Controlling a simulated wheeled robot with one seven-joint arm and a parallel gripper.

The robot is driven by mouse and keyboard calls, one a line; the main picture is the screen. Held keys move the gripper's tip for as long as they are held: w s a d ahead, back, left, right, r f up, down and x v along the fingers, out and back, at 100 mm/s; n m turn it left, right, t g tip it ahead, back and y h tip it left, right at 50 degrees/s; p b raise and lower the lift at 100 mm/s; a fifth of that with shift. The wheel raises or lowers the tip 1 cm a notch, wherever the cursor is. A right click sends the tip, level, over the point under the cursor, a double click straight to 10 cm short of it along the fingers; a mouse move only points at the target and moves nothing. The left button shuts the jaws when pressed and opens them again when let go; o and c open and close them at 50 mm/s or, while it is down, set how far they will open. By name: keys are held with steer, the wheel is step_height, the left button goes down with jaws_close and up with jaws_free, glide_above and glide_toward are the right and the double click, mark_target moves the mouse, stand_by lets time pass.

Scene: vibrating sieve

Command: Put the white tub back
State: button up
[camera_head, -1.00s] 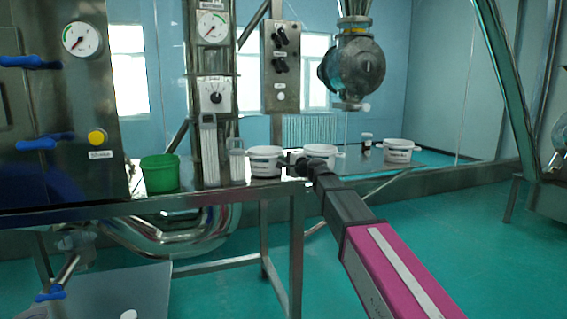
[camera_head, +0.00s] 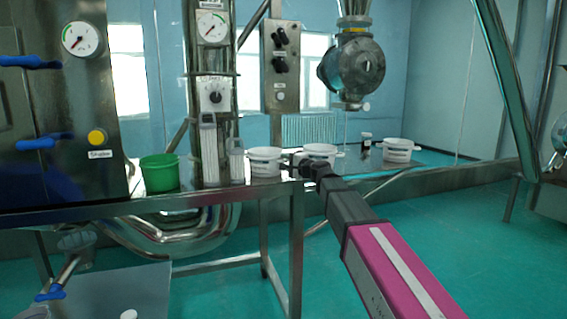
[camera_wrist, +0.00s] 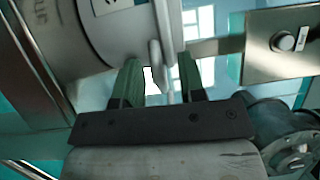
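A white tub (camera_head: 264,155) with a dark label stands upright on the metal bench, left of two other white tubs. My gripper (camera_head: 288,166) is at the right side of this tub, at about rim height. In the wrist view, the tub's grey-white wall (camera_wrist: 95,45) fills the upper left. The two green fingers of my gripper (camera_wrist: 160,82) are apart, with a pale upright part, seemingly the tub's handle, between them. A gap seems to show beside this part, and I cannot see firm contact. The fingertips are small and dark in the head view.
A second white tub (camera_head: 319,150) stands close behind my gripper. A third white tub (camera_head: 398,151) and a small dark-labelled jar (camera_head: 366,143) stand further right. A green tub (camera_head: 159,175) and clear tall containers (camera_head: 236,163) stand left. The sieve machine's panel (camera_head: 95,100) is far left.

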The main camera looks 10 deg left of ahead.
steer(key=v, duration=1)
steer(key=s+d+f+n+g+h, duration=0.1)
steer(key=s+d+f+g+h, duration=0.1)
steer(key=d+f, duration=0.5)
steer(key=s+d+f+n+g+h, duration=0.1)
steer(key=d+f+n+h, duration=0.15)
steer(key=f, duration=0.85)
steer(key=s+d+f+n+g+h, duration=0.1)
steer(key=s+d+f+g+h, duration=0.2)
steer(key=f, duration=0.6)
steer(key=s+d+f+n+g+h, duration=0.1)
steer(key=s+d+f+h, duration=0.3)
steer(key=d+f, duration=0.5)
steer(key=s+d+f+n+g+h, duration=0.1)
steer(key=s+d+f+g+h, duration=0.2)
steer(key=s+d+f, duration=0.6)
steer(key=d, duration=0.2)
steer(key=shift+s+d+f+h, duration=0.15)
steer(key=shift+d+f+h, duration=0.15)
steer(key=shift+h, duration=0.05)
